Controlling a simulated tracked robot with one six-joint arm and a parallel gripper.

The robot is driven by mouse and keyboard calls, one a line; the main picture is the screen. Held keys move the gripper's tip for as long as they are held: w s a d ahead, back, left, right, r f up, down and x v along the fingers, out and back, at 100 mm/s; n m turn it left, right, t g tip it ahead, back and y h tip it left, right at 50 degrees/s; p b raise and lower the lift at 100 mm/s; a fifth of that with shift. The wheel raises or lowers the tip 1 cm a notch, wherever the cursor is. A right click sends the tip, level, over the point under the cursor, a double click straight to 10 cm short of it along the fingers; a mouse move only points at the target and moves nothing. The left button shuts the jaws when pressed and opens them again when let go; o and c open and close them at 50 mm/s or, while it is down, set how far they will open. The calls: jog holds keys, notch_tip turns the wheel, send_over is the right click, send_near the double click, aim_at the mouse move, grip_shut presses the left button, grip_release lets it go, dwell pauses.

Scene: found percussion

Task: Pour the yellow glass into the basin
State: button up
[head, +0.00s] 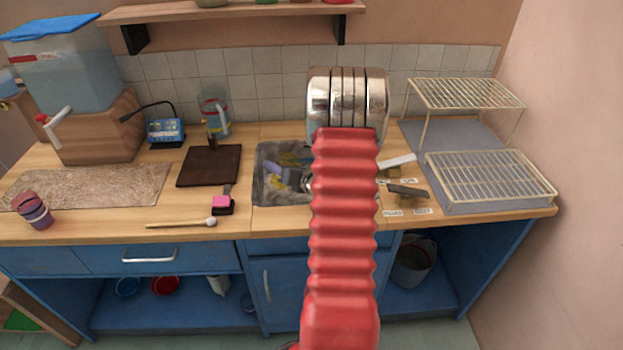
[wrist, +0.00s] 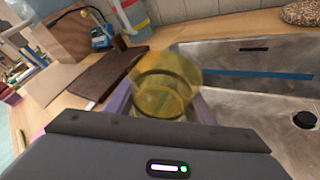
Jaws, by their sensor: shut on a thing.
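The yellow glass (wrist: 165,82) is see-through, with a dark ring around it, in the middle of the wrist view. My gripper (wrist: 160,108) is shut on it, with a purple finger on either side. What the glass holds is hard to make out. The steel basin (wrist: 245,95) lies to the right of the glass in the wrist view, with a blue line on its wall and a dark drain. The glass appears near the basin's left edge. In the head view the basin (head: 268,190) is partly hidden behind my red arm, and purple finger parts show over it.
A dark board (head: 209,165) lies left of the basin, with a pink-and-black block (head: 222,204) in front. A clear jug (head: 216,115) stands behind. A wire rack (head: 490,176) is at the right. A stick with a pale head (head: 182,223) lies near the front edge.

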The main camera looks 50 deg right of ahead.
jog(key=shift+w+a+r+n+g+h+b, duration=0.1)
jog(key=shift+w+a+n+g+h+b, duration=0.25)
jog(key=shift+n, duration=0.3)
jog(key=shift+w+a+r+n+g+h+b, duration=0.1)
jog(key=shift+a+n+g+h+b, duration=0.3)
jog(key=shift+n, duration=0.3)
jog(key=shift+w+a+r+n+g+h+b, duration=0.15)
jog(key=shift+w+a+n+h+b, duration=0.1)
jog(key=shift+a+n+b, duration=0.3)
jog(key=shift+d, duration=0.15)
notch_tip(320, 180, up, 7)
jog(key=a, duration=0.1)
jog(key=w+a+n+y, duration=0.1)
jog(key=a+n+y, duration=0.3)
jog(key=a, duration=1.6)
jog(key=w+a+n+y, duration=0.2)
jog(key=a+n+y, duration=0.2)
jog(key=a, duration=1.7)
jog(key=shift+w+y, duration=0.3)
jog(key=shift+y, duration=0.4)
